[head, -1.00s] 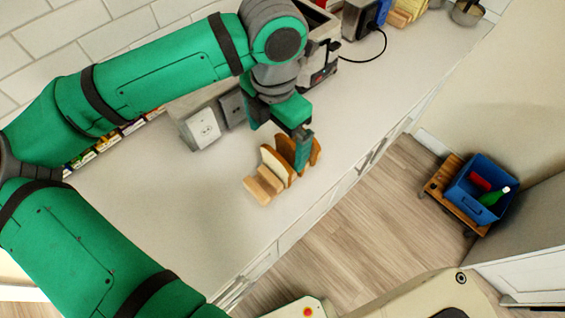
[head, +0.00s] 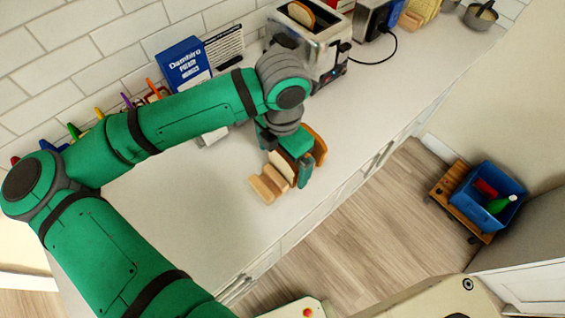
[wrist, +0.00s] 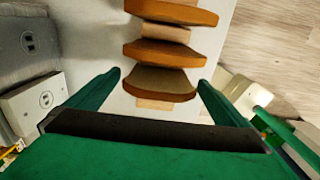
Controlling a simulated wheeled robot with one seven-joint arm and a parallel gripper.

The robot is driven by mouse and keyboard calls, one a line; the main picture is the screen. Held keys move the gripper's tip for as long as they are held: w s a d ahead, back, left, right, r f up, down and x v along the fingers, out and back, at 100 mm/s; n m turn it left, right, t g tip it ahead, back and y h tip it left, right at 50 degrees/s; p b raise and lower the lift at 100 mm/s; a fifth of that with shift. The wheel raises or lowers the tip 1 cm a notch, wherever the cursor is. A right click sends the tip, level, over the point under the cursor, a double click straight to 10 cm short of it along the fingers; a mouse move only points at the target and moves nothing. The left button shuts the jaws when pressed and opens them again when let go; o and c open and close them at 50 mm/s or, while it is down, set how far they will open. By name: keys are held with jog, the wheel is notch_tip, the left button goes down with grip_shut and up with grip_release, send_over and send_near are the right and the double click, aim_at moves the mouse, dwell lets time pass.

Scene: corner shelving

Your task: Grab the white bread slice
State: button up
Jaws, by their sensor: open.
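Bread slices stand upright in a small wooden rack (head: 264,189) on the counter. The pale, white bread slice (head: 281,167) is at the rack's left part in the head view, with a browner slice (head: 318,145) to its right. My gripper (head: 291,170) is over the rack, with one finger in front of the slices and the other mostly hidden. In the wrist view, my gripper (wrist: 159,79) is open. The nearest slice (wrist: 160,84) lies between or just beyond its fingertips, with two more slices behind it. Its bread type is hard to tell there.
A toaster (head: 325,50) with a slice in it stands behind the gripper. A blue box (head: 184,62) and wall outlets (wrist: 45,98) are on the wall side. A blue crate (head: 490,195) is on the floor. The counter left of the rack is clear.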

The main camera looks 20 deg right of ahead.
jog(key=c, duration=1)
jog(key=shift+r, duration=0.1)
